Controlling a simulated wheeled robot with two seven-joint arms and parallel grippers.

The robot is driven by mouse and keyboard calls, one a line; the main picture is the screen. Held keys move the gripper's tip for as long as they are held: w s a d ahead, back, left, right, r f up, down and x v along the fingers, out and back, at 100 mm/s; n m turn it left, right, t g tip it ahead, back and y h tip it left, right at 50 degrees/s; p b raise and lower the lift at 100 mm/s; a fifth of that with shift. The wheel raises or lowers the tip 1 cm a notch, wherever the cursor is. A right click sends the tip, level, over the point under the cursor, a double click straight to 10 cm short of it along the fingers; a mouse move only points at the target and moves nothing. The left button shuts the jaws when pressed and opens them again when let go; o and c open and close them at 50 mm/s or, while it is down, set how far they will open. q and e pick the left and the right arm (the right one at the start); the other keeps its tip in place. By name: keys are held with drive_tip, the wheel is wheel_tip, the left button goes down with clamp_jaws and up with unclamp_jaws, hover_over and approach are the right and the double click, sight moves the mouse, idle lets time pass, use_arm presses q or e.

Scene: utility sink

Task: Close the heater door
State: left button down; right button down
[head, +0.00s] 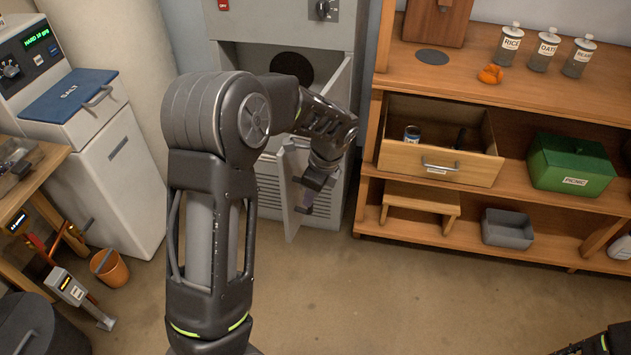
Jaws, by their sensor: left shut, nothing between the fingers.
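The heater (230,25) is a pale grey cabinet at the top centre of the head view. Its door (294,222) stands open, swung out toward me from the right side of the opening. A dark round hole (291,66) shows inside. My left arm crosses in front and hides part of the heater and door. My left gripper (306,203) points down in front of the door panel, shut and empty. I cannot tell whether it touches the door. Only a piece of my right arm shows at the bottom right corner; its gripper is out of view.
A wooden shelf unit (540,104) with an open drawer (440,163) stands close to the right of the heater. A white salt unit (110,185) and an orange bucket (110,267) are at left. The floor (400,290) in front is clear.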

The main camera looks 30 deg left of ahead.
sight(295, 190)
use_arm(q)
drive_tip(key=shift+s+a+r+p, duration=0.1)
drive_tip(key=shift+s+a+p, duration=0.05)
drive_tip(key=shift+a, duration=0.75)
drive_tip(key=shift+s+a+r+p, duration=0.1)
drive_tip(key=shift+a+p, duration=0.05)
drive_tip(key=shift+a, duration=0.75)
drive_tip(key=shift+a, duration=0.1)
